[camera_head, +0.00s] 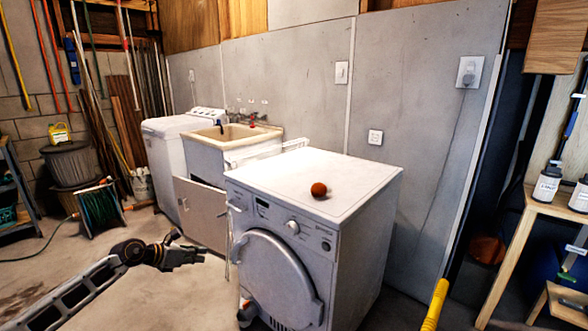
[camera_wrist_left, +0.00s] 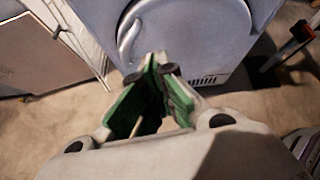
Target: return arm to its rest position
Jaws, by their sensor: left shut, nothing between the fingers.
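My left arm comes in from the lower left in the head view, with its left gripper (camera_head: 193,251) held over bare floor. The gripper is left of the white front-loading machine (camera_head: 345,235) and apart from it. The left wrist view shows the two green-lined fingers (camera_wrist_left: 152,72) with their tips together and nothing held. Beyond them is the lower front of the white machine (camera_wrist_left: 205,45) with its round door. My right gripper is not in view.
An orange-brown ball (camera_head: 319,189) sits on top of the machine. An open cabinet door (camera_head: 201,212) stands below the utility sink (camera_head: 229,134). A hose reel (camera_head: 100,207) stands at the left. A wooden shelf (camera_head: 518,225) is at the right. The floor around the gripper is clear.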

